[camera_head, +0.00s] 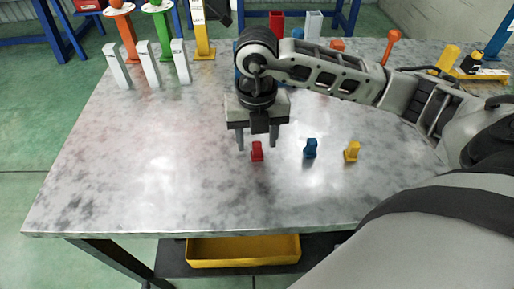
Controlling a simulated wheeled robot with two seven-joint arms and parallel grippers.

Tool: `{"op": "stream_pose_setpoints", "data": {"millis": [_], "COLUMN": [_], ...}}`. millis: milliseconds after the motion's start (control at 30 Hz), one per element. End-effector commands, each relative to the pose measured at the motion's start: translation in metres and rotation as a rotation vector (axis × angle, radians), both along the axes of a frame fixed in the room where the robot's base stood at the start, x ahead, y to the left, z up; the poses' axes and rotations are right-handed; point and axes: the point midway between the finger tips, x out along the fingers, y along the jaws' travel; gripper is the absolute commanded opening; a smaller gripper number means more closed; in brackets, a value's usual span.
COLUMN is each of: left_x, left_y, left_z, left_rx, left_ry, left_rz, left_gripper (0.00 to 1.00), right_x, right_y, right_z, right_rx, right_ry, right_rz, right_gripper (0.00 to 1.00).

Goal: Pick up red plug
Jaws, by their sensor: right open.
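The red plug (257,151) stands on the grey marbled table (130,180), left of a blue plug (310,148) and a yellow plug (351,151). My right gripper (257,139) is over the red plug, pointing down, with its two fingers apart. The plug shows between and just below the fingertips. I cannot tell whether the fingers touch it. My left gripper is not in view.
Several white upright blocks (149,64) stand at the table's back left, near orange, green and yellow stands. Red (276,24) and white (313,24) holders stand at the back. A yellow bin (243,251) is below the front edge. The table's left and front are clear.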

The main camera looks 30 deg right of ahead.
Motion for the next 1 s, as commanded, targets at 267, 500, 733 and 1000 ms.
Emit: {"op": "stream_pose_setpoints", "data": {"millis": [267, 500, 733, 1000], "left_x": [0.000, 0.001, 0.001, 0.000], "left_y": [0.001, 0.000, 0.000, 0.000], "left_z": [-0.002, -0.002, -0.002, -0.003], "left_rx": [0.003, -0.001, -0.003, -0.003], "left_ry": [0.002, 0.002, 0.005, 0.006], "left_rz": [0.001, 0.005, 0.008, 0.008], "left_gripper": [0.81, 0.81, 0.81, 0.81], "right_x": [0.000, 0.000, 0.000, 0.001], "right_y": [0.000, 0.000, 0.001, 0.000], "right_z": [-0.022, -0.022, -0.021, -0.018], "right_rx": [0.001, 0.001, 0.001, 0.000], "right_ry": [0.000, 0.000, 0.000, -0.002], "right_rz": [0.001, 0.001, 0.001, 0.001], "right_gripper": [0.49, 0.27, 0.01, 0.01]}}
